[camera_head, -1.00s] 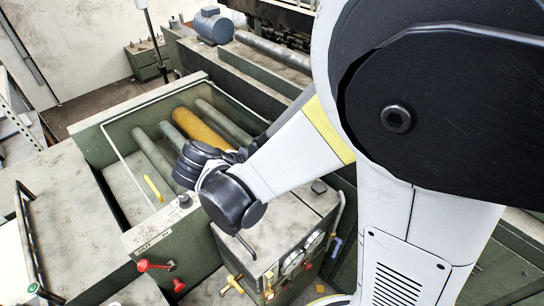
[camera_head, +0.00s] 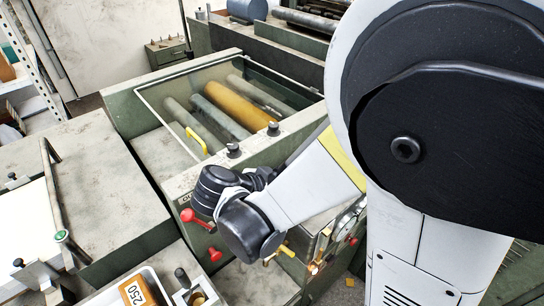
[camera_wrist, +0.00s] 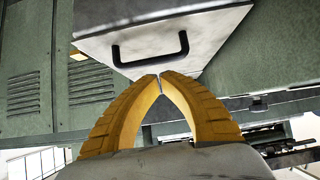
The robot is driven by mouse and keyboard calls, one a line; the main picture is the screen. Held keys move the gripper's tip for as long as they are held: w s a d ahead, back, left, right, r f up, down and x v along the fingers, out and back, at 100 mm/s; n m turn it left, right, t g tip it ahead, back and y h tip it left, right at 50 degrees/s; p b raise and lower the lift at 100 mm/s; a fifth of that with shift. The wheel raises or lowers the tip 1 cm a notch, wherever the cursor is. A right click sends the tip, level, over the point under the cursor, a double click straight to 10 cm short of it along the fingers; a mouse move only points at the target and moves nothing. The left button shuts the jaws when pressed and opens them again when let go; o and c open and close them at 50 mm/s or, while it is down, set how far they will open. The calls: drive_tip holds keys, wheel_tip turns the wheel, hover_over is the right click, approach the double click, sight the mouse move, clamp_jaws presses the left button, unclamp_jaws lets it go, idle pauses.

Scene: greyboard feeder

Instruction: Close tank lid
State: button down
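My gripper (camera_wrist: 160,76) has yellow ribbed fingers whose tips meet with nothing visible between them. In the wrist view it points at a grey metal panel (camera_wrist: 205,35) with a black bar handle (camera_wrist: 150,50). The handle lies just beyond the fingertips, and contact is not visible. In the head view, a clear framed cover (camera_head: 170,100) with a yellow handle (camera_head: 197,140) lies over several rollers. I cannot tell for certain which part is the tank lid. My dark wrist is in front of the machine, and the fingers are hidden there.
A flat grey cabinet top (camera_head: 100,170) with a rail lies left of the machine. Red knobs (camera_head: 197,219) stick out near my wrist. An orange box marked 250 (camera_head: 137,291) sits at the bottom. Gauges (camera_head: 345,222) are at the right.

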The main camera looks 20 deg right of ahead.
drive_tip(key=shift+s+a+f+b, duration=0.1)
drive_tip(key=shift+a+f+b, duration=0.1)
drive_tip(key=shift+f+b, duration=0.55)
drive_tip(key=shift+p, duration=0.35)
